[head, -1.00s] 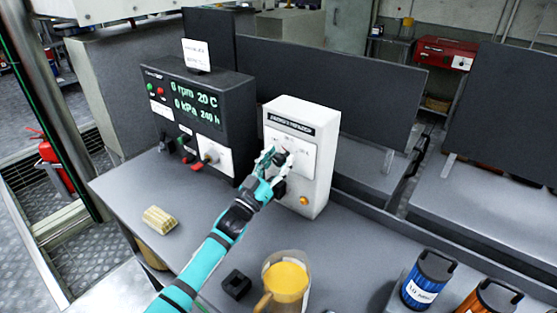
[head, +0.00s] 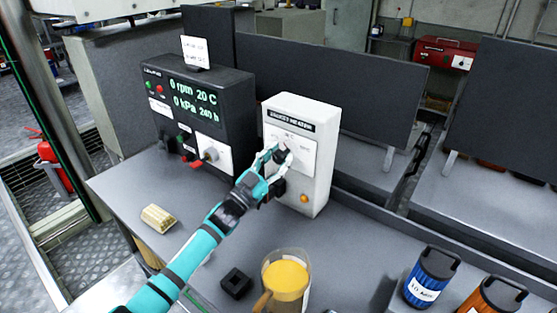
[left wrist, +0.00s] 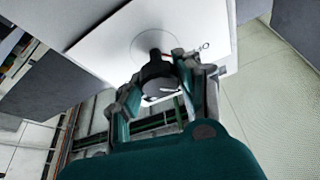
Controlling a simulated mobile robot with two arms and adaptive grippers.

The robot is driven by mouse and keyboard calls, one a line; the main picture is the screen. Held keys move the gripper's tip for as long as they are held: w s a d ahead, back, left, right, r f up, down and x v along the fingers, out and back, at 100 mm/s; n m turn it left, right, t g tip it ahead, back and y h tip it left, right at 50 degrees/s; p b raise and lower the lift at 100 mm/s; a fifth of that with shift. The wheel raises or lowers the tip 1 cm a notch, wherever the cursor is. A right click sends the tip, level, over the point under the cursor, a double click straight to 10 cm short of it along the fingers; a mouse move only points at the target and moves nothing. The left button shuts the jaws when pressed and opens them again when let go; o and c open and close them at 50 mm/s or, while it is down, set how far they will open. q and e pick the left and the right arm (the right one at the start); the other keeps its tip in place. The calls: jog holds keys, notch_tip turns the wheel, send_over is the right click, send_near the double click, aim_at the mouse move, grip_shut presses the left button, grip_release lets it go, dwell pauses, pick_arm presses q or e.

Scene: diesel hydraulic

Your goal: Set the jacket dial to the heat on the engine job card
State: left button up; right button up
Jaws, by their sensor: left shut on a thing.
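The white jacket heater box (head: 301,150) stands on the bench right of the dark control panel. Its black jacket dial (head: 283,156) sits on a white scale plate, and the plate's markings are too small to read. My left gripper (head: 272,160) is at the box front, shut on the dial. In the left wrist view the dial (left wrist: 158,80) lies between the fingers of the gripper (left wrist: 160,92). A white card (head: 195,52) stands on top of the control panel; its text is unreadable. My right gripper is not in view.
The dark control panel (head: 180,85) shows 0 rpm, 20 C, 0 kPa and 240 h. On the bench are a yellow bundle (head: 158,218), a black block (head: 236,282), a jug of yellow liquid (head: 287,278), and blue (head: 428,278) and orange (head: 490,297) canisters.

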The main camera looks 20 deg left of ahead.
pick_arm(q)
jog(key=m+g+h, duration=0.1)
jog(key=m, duration=0.2)
jog(key=m+g+h, duration=0.1)
jog(key=m, duration=0.2)
jog(key=shift+m+b, duration=0.3)
jog(key=shift+b, duration=0.05)
jog(key=shift+d+m+g+h, duration=0.15)
jog(key=shift+m+g, duration=0.35)
jog(key=shift+m, duration=0.55)
jog(key=shift+a+m+g+h, duration=0.1)
jog(key=shift+m+g+h, duration=0.3)
jog(key=shift+m, duration=0.65)
jog(key=shift+f+m+g, duration=0.1)
jog(key=shift+m+g, duration=0.2)
jog(key=o, duration=1.2)
jog(key=v, duration=1.2)
